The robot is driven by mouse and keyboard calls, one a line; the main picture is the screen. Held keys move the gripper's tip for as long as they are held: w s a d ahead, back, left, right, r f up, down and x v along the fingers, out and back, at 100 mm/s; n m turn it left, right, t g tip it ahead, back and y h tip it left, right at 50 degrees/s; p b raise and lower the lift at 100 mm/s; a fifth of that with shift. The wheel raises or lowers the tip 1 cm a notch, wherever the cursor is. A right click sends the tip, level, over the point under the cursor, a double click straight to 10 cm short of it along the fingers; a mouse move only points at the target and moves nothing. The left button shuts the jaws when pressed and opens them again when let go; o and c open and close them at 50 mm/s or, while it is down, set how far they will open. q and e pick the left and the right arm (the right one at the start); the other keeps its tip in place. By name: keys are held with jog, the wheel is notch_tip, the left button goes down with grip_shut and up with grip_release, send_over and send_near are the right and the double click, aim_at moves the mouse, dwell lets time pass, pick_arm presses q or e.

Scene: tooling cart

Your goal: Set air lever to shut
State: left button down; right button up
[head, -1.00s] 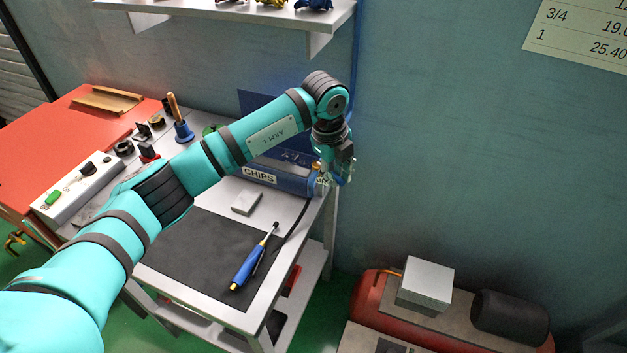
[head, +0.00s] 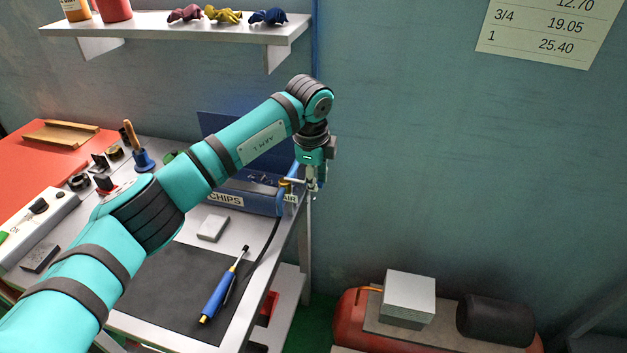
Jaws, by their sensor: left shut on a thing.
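The air valve (head: 285,183), a small brass fitting, sits at the right end of the cart top beside a label reading AIR (head: 290,198). My left gripper (head: 312,192) points down at the cart's right edge, just right of the brass fitting. Its fingers are shut on a small part there, which I take to be the air lever. The fingers largely hide the lever, so its exact angle cannot be read. My right gripper is not in view.
A blue CHIPS bin (head: 250,202) stands left of the valve. A blue-handled tool (head: 217,297) lies on the dark mat (head: 165,285), near a pale block (head: 213,228). A wall shelf (head: 170,30) hangs above. A red compressor (head: 352,312) stands at lower right.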

pick_arm(q)
jog(key=shift+w+r, duration=0.1)
jog(key=c, duration=1.3)
grip_release()
jog(key=r, duration=0.4)
jog(key=s+r, duration=0.1)
jog(key=r, duration=0.2)
jog(key=s+r, duration=0.1)
jog(key=r, duration=0.3)
jog(key=shift+s+a+r, duration=0.15)
jog(key=shift+a+r, duration=0.15)
jog(key=shift+r, duration=0.05)
